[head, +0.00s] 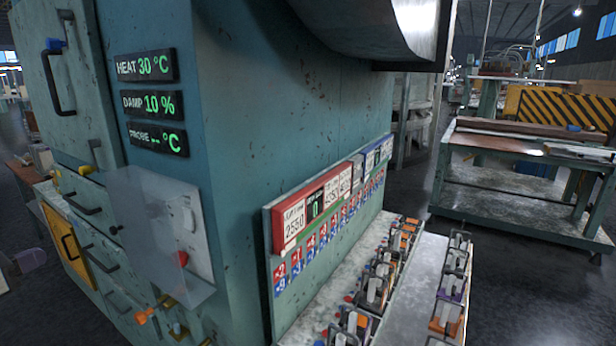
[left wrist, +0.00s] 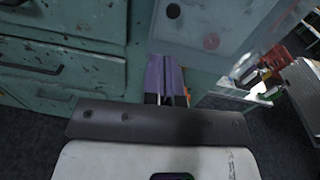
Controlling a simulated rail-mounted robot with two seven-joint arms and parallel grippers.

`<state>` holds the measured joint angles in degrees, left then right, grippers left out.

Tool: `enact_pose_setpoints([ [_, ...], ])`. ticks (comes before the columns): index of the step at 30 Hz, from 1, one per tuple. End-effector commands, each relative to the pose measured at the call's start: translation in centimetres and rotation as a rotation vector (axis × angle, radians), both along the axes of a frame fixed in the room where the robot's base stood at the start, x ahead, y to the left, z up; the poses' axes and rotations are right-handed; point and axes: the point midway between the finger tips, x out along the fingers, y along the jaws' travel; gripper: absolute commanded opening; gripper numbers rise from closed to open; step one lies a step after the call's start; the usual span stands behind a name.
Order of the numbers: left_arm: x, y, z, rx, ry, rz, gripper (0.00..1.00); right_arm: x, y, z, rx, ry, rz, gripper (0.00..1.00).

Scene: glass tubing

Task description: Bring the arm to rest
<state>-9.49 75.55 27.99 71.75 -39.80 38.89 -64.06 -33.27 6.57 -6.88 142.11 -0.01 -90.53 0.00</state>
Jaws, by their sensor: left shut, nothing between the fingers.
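My left gripper (head: 30,260) shows as a small purple shape at the left edge of the head view, in front of the cabinet's drawer side. In the left wrist view its purple fingers (left wrist: 164,78) are together, with nothing held. They point toward the teal cabinet (left wrist: 60,60), with drawers to their left and a clear cover (left wrist: 220,30) to their upper right. No contact with the cabinet can be made out. My right gripper is in neither view.
The teal cabinet (head: 290,110) fills the middle, with lit readouts (head: 148,103) and a clear guard (head: 160,235) sticking out. A shelf (head: 330,290) holds several small clamp-like items. A workbench (head: 520,195) stands at the right, with open floor before it.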

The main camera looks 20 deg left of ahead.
Motion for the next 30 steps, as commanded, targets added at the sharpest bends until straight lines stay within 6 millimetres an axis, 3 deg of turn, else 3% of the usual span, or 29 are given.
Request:
enact_pose_setpoints([
  [2, 0.1, 0.7, 0.3, -0.082, -0.006, 0.049, 0.00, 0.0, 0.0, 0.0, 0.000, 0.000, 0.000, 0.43],
  [9, -0.2, 6.7, 3.8, -0.494, -0.233, 0.413, 0.00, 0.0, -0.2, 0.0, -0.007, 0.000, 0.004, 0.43],
  [13, -0.7, 7.3, 6.1, -0.746, -0.416, 0.543, 0.00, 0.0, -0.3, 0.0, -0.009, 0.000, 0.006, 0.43],
  [17, -1.0, 6.0, 6.4, -0.997, -0.568, 0.635, 0.00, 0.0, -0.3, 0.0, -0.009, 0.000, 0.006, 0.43],
  [20, -1.5, 4.2, 3.8, -1.210, -0.650, 0.713, 0.00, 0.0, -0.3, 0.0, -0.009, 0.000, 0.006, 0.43],
  [22, -2.1, 2.2, 0.6, -1.368, -0.685, 0.782, 0.00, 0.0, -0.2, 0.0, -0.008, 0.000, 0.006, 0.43],
  [26, -3.7, -2.7, -7.5, -1.627, -0.684, 0.950, 0.00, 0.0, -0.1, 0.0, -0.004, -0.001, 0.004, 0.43],
  [30, -5.9, -8.8, -15.4, -1.808, -0.609, 1.133, 0.00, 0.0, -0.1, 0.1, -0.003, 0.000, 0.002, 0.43],
])
